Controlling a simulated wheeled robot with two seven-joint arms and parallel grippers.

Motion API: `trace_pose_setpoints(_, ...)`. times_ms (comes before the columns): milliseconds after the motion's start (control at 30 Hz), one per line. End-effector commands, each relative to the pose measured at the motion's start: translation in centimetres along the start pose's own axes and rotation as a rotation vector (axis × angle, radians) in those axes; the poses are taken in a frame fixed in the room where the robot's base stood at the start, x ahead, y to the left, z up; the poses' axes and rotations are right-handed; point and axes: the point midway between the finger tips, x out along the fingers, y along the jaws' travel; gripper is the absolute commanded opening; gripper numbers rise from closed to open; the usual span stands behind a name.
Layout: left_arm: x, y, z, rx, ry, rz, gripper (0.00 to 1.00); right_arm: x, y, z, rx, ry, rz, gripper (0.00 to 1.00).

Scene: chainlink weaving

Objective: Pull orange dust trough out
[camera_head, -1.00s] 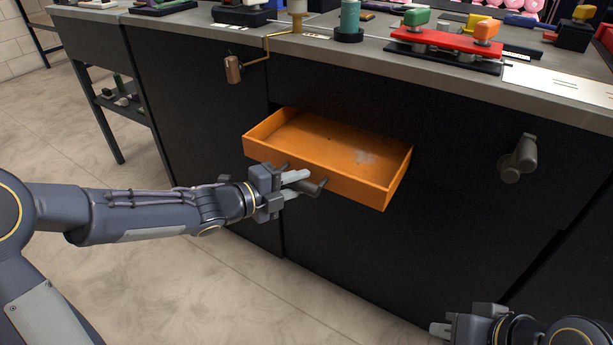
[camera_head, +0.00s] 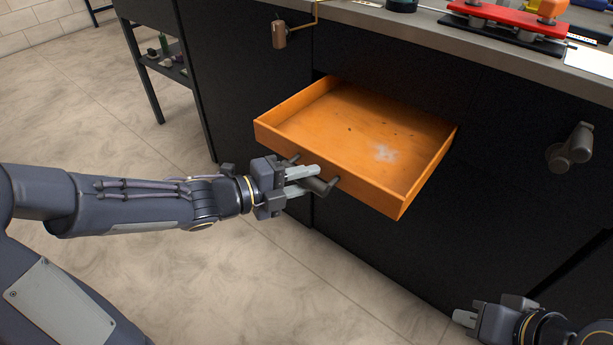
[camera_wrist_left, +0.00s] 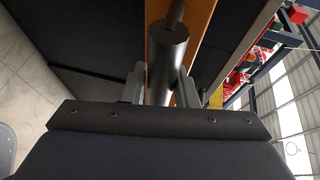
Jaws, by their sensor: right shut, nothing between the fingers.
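The orange dust trough (camera_head: 365,130) sticks well out of the black cabinet front, with a pale dusty patch inside near its right side. Its dark round handle (camera_head: 323,187) is on the trough's front face. My left gripper (camera_head: 308,179) is shut on this handle, with a grey finger on each side. In the left wrist view the handle (camera_wrist_left: 167,60) lies between the two fingers, with the orange front (camera_wrist_left: 198,35) beyond. My right gripper (camera_head: 466,318) is shut and empty low at the bottom right, away from the trough.
The black cabinet (camera_head: 490,150) carries a grey worktop (camera_head: 440,38) with a red fixture (camera_head: 510,18). A copper-coloured crank (camera_head: 280,34) hangs left of the trough, and a dark knob (camera_head: 570,150) juts out on the right. The tiled floor (camera_head: 120,140) at left is clear.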

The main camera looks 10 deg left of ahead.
Motion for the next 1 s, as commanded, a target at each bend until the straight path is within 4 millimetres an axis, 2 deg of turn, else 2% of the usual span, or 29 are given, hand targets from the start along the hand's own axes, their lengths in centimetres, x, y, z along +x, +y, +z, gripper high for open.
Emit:
trace_pose_setpoints(33, -0.1, 0.3, -0.1, -0.002, 0.001, 0.006, 0.32, 0.0, 0.0, 0.0, 0.0, 0.0, 0.0, 0.0)
trace_pose_setpoints(133, -0.1, 0.2, -0.1, -0.002, 0.0, 0.004, 0.45, 0.0, 0.0, 0.0, 0.0, 0.0, 0.0, 0.0)
trace_pose_setpoints(467, -0.4, 0.0, 0.0, -0.001, -0.002, 0.003, 0.46, -0.2, -0.1, -0.1, 0.0, 0.0, 0.0, 0.0)
trace_pose_setpoints(567, -1.5, -0.2, 0.1, 0.001, -0.005, 0.002, 0.46, -0.6, -0.3, -0.3, 0.0, 0.0, 0.0, 0.0)
trace_pose_setpoints(800, -5.8, -0.2, 0.0, -0.002, -0.008, 0.004, 0.46, -1.8, -0.8, -0.9, 0.0, 0.0, 0.0, 0.0)
trace_pose_setpoints(1000, -7.7, 0.1, 0.0, -0.002, -0.003, 0.003, 0.46, -2.1, -1.0, -1.1, 0.0, 0.0, 0.0, 0.0)
